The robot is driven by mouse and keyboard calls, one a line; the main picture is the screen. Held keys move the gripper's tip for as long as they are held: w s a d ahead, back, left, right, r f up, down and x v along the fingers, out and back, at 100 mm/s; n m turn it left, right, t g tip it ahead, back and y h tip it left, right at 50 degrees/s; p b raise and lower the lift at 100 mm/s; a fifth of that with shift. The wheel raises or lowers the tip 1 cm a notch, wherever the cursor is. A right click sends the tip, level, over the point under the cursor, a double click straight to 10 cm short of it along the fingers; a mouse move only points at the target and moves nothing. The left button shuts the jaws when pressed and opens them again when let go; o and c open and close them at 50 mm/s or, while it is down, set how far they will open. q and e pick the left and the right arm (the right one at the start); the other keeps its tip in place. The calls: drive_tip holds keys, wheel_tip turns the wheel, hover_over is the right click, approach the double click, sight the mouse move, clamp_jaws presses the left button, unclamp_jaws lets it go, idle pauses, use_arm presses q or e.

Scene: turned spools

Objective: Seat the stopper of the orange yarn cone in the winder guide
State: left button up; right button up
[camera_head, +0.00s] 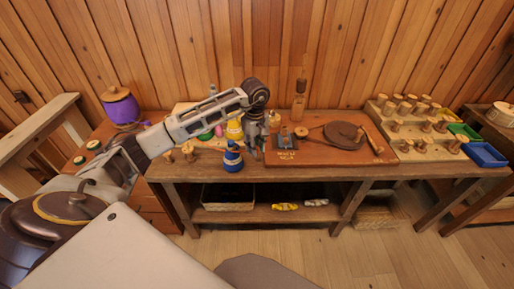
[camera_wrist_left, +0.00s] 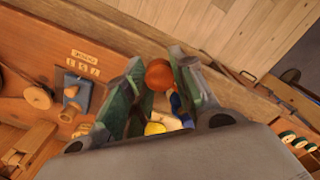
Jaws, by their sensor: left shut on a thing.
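My left gripper (camera_head: 255,150) hangs over the bench just left of the winder board. In the left wrist view its green fingers (camera_wrist_left: 160,80) are shut on a rounded orange thing, which appears to be the orange yarn cone's stopper (camera_wrist_left: 158,73). The rest of the orange cone is hidden or too small to tell. The winder guide (camera_head: 285,138) is a blue-grey block on the board, right of the gripper; it also shows in the left wrist view (camera_wrist_left: 76,92), apart from the fingers. My right gripper is not in view.
A blue cone (camera_head: 233,160) and a yellow cone (camera_head: 234,130) stand close left of the gripper. The reddish board (camera_head: 310,157) carries a round brown disc (camera_head: 343,133). A stepped peg rack (camera_head: 410,140) and a blue tray (camera_head: 485,154) are at the right.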

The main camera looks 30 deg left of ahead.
use_arm(q)
drive_tip(key=n, duration=0.5)
drive_tip(key=shift+s+a, duration=0.2)
drive_tip(key=shift+a, duration=0.05)
drive_tip(key=shift+w+n, duration=0.15)
drive_tip(key=shift+n, duration=0.75)
drive_tip(key=shift+w+n, duration=0.1)
drive_tip(key=shift+n, duration=0.2)
